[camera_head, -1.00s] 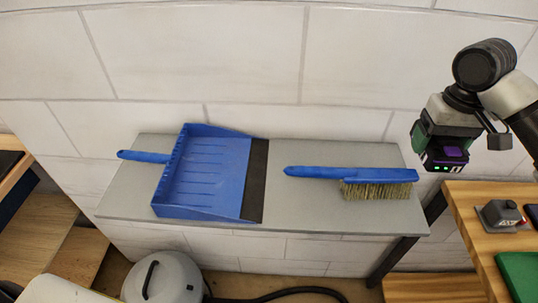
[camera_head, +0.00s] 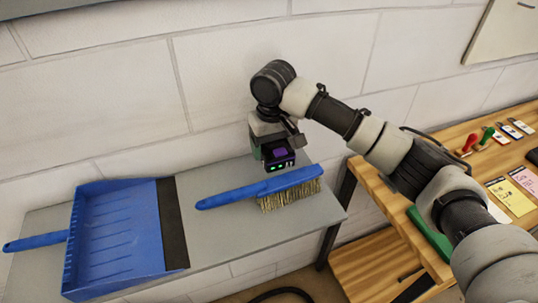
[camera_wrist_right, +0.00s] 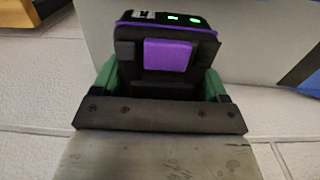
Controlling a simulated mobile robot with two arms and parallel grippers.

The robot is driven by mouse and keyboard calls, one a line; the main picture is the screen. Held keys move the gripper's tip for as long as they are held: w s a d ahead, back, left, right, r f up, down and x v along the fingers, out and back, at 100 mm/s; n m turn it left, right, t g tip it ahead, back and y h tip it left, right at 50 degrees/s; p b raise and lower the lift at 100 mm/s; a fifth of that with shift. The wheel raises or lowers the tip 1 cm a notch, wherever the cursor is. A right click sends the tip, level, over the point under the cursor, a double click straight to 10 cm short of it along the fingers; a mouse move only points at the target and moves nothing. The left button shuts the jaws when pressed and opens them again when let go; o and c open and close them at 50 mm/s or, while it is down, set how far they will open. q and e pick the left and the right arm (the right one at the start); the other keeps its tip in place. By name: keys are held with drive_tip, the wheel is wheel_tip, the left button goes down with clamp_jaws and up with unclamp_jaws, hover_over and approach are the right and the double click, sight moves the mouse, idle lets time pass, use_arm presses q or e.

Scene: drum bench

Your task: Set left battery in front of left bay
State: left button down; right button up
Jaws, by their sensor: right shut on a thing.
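My right gripper (camera_head: 273,146) is shut on a dark battery (camera_head: 279,156) with a purple patch and green lights. It holds the battery above the grey shelf, behind the blue brush, close to the wall. In the right wrist view the battery (camera_wrist_right: 167,60) sits between the green-sided fingers of the right gripper (camera_wrist_right: 160,85). Whether the battery touches the shelf cannot be told. No bay can be made out in these views. My left gripper is not in view.
A blue hand brush (camera_head: 262,189) and a blue dustpan (camera_head: 115,238) lie on the grey shelf (camera_head: 215,235). At right a wooden bench (camera_head: 395,210) holds red and green handled tools, cards and a green item (camera_head: 430,235). The wall stands close behind.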

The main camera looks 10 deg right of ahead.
drive_tip(key=shift+a+f, duration=0.35)
drive_tip(key=shift+f, duration=0.05)
drive_tip(key=shift+f+p, duration=0.6)
drive_tip(key=shift+f, duration=1.2)
drive_tip(key=o, duration=0.8)
drive_tip(key=shift+f, duration=0.15)
drive_tip(key=shift+c, duration=0.2)
drive_tip(key=o, duration=0.4)
drive_tip(key=shift+o, duration=0.2)
